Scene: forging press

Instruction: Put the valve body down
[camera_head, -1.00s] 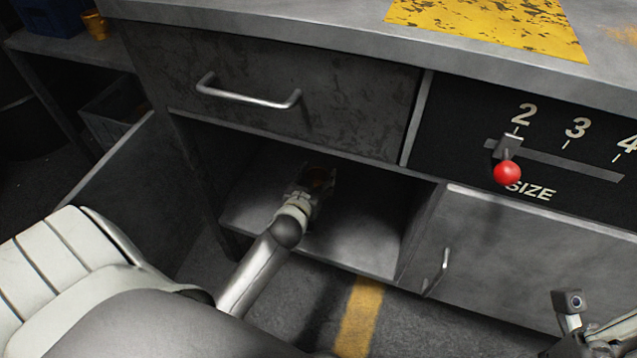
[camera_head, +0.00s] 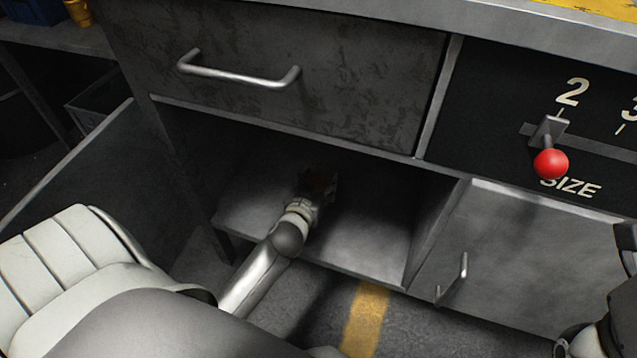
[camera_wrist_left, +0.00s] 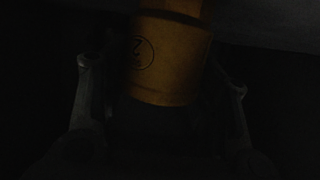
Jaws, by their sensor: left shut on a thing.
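The valve body (camera_wrist_left: 172,62) is a brass-coloured piece with a round mark bearing a 2, dim in the left wrist view. My left gripper (camera_head: 318,182) reaches into the open lower compartment (camera_head: 365,240) of the bench. It is shut on the valve body, which shows in the left wrist view between the fingers (camera_wrist_left: 160,95).
A closed drawer with a bar handle (camera_head: 240,80) is above the compartment. An open door (camera_head: 95,180) stands at its left. A closed cupboard door (camera_head: 540,260) and a red-knobbed size lever (camera_head: 551,164) are to the right. The compartment floor right of my gripper is clear.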

